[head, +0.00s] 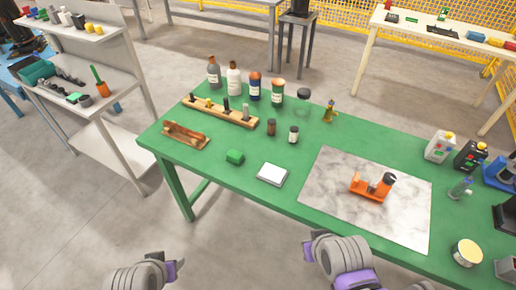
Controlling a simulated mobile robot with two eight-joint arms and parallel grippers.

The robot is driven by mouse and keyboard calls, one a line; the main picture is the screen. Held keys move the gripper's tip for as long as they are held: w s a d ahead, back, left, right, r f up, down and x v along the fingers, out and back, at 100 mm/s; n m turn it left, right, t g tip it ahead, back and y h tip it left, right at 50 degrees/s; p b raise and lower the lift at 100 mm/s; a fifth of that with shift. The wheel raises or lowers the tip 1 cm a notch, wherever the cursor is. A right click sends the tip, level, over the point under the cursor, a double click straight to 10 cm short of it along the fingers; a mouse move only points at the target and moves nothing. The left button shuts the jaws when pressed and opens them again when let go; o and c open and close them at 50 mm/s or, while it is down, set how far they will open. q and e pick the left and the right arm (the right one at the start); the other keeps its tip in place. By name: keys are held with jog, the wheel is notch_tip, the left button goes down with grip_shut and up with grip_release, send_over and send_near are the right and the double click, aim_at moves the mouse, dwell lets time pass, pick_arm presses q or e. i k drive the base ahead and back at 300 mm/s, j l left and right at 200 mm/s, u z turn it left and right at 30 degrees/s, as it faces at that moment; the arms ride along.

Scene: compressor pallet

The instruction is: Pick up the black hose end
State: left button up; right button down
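I cannot make out a clear hose. On the grey marbled mat (335,205) lies an orange piece (367,190) with a short black cylindrical end (389,179) at its upper right; whether this is the black hose end I cannot tell. My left gripper (176,270) is at the bottom left edge, in front of the green table and mostly cut off. My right gripper (312,246) is at the bottom centre, at the table's front edge and below the mat. Neither visibly touches anything on the table, and their fingers do not show clearly.
Control boxes (439,148) and a round tin (466,252) are at right. A shelf unit (118,125) stands left.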

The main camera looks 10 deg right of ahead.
aim_at(226, 101)
jog(key=i+j+u, duration=0.15)
jog(key=i, duration=0.3)
jog(key=i+j+u, duration=0.15)
jog(key=i, duration=0.35)
jog(key=i+j+u, duration=0.15)
jog(key=i, duration=0.35)
